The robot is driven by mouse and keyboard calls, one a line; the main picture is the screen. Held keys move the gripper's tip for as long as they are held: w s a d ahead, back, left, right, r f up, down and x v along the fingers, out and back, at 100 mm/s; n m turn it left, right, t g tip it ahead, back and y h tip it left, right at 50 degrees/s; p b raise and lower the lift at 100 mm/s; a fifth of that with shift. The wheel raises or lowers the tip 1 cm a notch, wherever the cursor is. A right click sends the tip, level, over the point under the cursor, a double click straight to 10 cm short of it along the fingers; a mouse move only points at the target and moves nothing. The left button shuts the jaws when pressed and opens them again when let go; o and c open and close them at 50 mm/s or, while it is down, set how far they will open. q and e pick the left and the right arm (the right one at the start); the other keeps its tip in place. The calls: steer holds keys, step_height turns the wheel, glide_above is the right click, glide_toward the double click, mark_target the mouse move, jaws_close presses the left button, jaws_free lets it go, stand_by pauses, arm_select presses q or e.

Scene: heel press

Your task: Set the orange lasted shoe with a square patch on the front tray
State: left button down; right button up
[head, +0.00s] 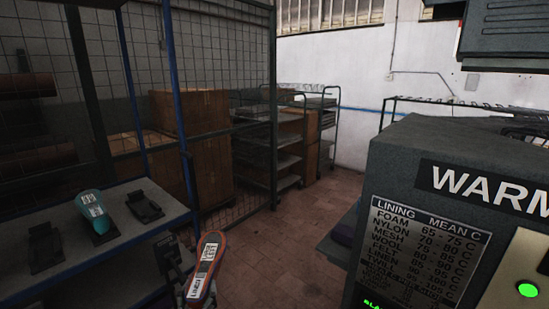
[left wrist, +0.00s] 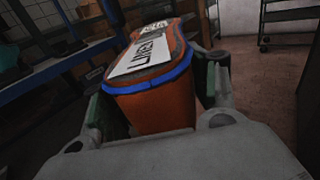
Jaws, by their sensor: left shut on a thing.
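The orange lasted shoe (head: 205,268) is in the lower middle of the head view, sole side up. It has a white label with dark print and a blue edge band. My left gripper (head: 182,274) is shut on it and holds it off the floor, to the right of the shelf. In the left wrist view the shoe (left wrist: 158,85) sits between the two fingers of my gripper (left wrist: 160,100). The label's small print is too blurred to read, and I cannot tell a square patch. I cannot identify the front tray. My right gripper is not in view.
A blue-framed shelf (head: 150,222) at left bears a teal shoe (head: 94,211) and black holders (head: 144,206). A grey warmer (head: 400,165) with a lining temperature chart and green light fills the right. Racks (head: 290,150) and cardboard boxes (head: 182,115) stand behind. Tiled floor lies clear between.

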arm_select(q)
steer(key=shift+r, duration=0.15)
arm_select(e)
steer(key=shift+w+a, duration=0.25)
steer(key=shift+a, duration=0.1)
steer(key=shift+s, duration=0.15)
